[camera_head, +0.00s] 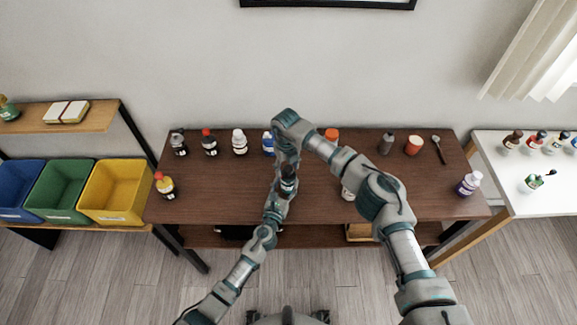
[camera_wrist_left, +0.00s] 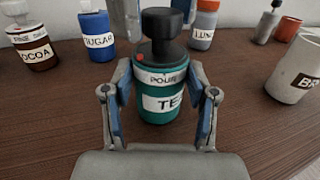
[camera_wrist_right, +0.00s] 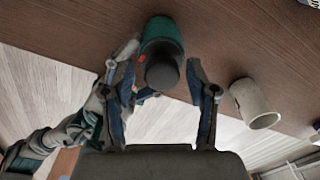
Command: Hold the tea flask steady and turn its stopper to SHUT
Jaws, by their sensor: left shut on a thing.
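The tea flask (camera_wrist_left: 160,100) is green with a black stopper (camera_wrist_left: 164,35) and stands upright on the brown table. Its lower label starts "TE"; a collar label reads "POUR", with a red mark to its left. In the head view the flask (camera_head: 288,183) is partly covered by my arms. My left gripper (camera_wrist_left: 162,95) is shut on the flask's body, a finger on each side. My right gripper (camera_wrist_right: 160,88) is open above it, pointing down, with the stopper (camera_wrist_right: 162,72) between its fingers and gaps beside it. The word SHUT is not visible.
A cocoa jar (camera_wrist_left: 33,48), a blue sugar jar (camera_wrist_left: 97,35) and an orange-capped bottle (camera_wrist_left: 203,25) stand behind the flask. A pale mug (camera_wrist_left: 297,70) stands to its right. Coloured bins (camera_head: 115,190) are at the far left, a white table (camera_head: 530,170) at the right.

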